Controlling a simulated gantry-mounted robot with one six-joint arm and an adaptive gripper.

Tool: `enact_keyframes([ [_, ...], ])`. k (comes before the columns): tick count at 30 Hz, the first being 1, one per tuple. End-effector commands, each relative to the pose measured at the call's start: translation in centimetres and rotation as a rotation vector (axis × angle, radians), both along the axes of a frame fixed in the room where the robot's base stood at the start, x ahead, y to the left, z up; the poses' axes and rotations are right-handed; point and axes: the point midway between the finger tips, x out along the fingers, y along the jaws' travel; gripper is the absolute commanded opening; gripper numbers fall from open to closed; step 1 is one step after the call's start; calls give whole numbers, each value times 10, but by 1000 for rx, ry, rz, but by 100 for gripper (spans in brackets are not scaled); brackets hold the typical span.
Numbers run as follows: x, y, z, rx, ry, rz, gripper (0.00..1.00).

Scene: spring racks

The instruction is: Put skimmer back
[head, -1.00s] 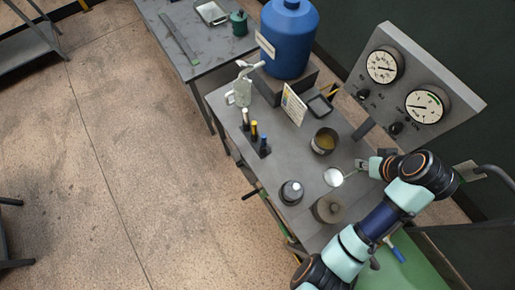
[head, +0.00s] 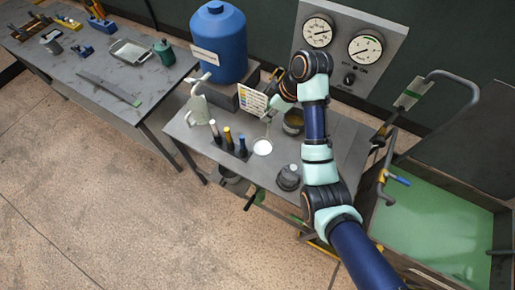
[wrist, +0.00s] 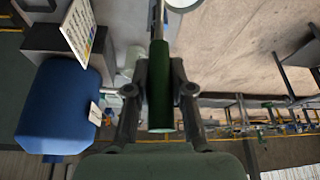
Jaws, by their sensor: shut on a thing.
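The skimmer has a pale round disc (head: 262,147) that hangs over the grey bench in the head view. In the wrist view its dark green handle (wrist: 160,95) lies between the fingers of my gripper (wrist: 160,75), with a thin metal shaft running toward the top edge. My gripper is shut on this handle. In the head view my gripper (head: 271,108) is small and partly hidden by my wrist. A dark pot with amber contents (head: 293,121) stands right of the disc, partly behind my arm.
A white bottle (head: 198,108), a rack of coloured-top tubes (head: 229,144), a chart card (head: 252,102) and a grey lidded jar (head: 288,177) crowd the bench. A blue drum (head: 217,45) and a gauge panel (head: 343,35) stand behind. A green-bottomed tub (head: 440,225) is at right.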

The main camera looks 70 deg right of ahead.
Motion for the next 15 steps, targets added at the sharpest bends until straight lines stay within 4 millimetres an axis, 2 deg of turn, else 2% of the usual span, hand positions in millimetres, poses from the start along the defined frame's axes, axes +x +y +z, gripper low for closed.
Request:
enact_keyframes([
  [1,0,0,-29,1,0,0,0],
  [2,0,1,-31,4,1,0,0],
  [10,0,2,-110,5,3,0,0],
  [12,0,1,-125,4,2,0,0],
  [15,1,1,-138,1,0,0,0],
])
